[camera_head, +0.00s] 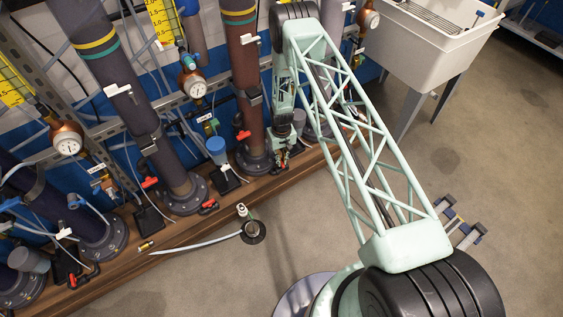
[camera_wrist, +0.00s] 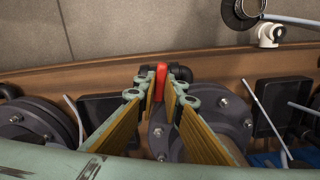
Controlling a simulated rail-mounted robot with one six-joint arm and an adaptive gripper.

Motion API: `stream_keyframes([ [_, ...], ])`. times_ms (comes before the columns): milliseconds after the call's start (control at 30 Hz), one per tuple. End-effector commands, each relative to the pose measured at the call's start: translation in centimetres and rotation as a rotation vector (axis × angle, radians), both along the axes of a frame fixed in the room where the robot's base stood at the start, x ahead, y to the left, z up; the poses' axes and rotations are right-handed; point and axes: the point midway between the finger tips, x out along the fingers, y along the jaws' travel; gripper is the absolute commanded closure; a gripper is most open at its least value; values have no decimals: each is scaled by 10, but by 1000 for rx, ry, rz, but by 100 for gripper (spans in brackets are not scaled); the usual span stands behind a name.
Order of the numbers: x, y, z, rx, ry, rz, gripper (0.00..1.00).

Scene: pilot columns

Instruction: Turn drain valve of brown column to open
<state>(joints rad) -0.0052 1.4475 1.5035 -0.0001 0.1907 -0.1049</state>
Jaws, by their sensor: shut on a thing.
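The brown column (camera_head: 245,70) stands left of my arm in the head view, its round base flange (camera_head: 250,163) on the wooden ledge. My gripper (camera_head: 281,160) is low beside this flange. In the wrist view, my gripper (camera_wrist: 164,97) has its two fingers on either side of a red valve handle (camera_wrist: 161,78), shut on it near the fingertips. The handle sits on a black valve body (camera_wrist: 181,74) at the flange (camera_wrist: 212,120) edge. The fingers hide part of the handle and valve. In the head view the gripper covers this valve.
A dark grey column (camera_head: 115,80) with its own red-handled drain valve (camera_head: 208,206) stands to the left. A hose with a fitting (camera_head: 252,230) lies on the floor in front of the ledge (camera_head: 175,232). A white sink (camera_head: 425,35) stands at the back right. The floor in front is mostly clear.

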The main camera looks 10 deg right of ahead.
Motion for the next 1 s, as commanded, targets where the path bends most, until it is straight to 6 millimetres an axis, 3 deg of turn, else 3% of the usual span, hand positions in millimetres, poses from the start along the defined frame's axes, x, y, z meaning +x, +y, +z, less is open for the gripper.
stream_keyframes([
  [433,1,0,0,0,-1,222,100],
  [967,1,0,0,0,-1,251,100],
  [1000,1,0,0,0,-1,251,89],
])
